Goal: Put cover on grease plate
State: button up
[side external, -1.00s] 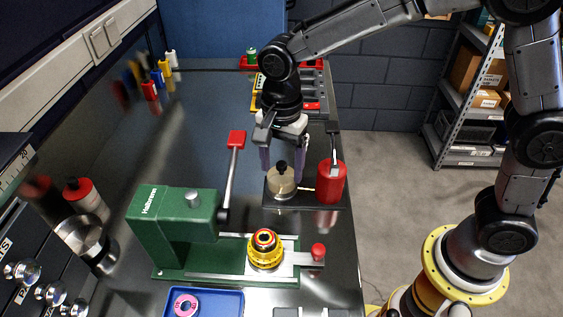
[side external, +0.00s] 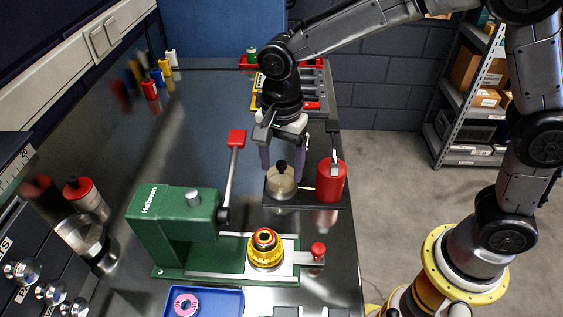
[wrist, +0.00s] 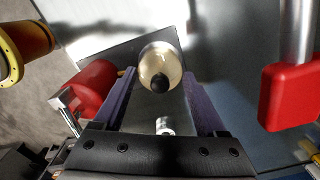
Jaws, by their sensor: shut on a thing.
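The cover (side external: 281,182) is a round, cream-coloured, translucent piece with a black knob on top. It is upright over the dark plate stand, beside a red cylinder. In the wrist view the cover (wrist: 163,58) lies between my purple fingertips, knob towards the camera. My gripper (side external: 284,165) points down and is shut on the cover, one finger on each side. The grease plate itself cannot be told apart; the cover hides what is beneath it. I cannot tell whether the cover touches what is under it.
The red cylinder (side external: 331,181) stands close to the right of my gripper. A green press (side external: 180,225) with a red-tipped lever (side external: 237,139) is in front and left. A yellow-black part (side external: 265,250) sits on its slide. The bench at the left middle is clear.

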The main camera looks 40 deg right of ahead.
aim_at(281, 162)
jog(key=shift+f, duration=0.6)
jog(key=o, duration=1.1)
jog(key=shift+c, duration=0.2)
jog(key=shift+r, duration=5.5)
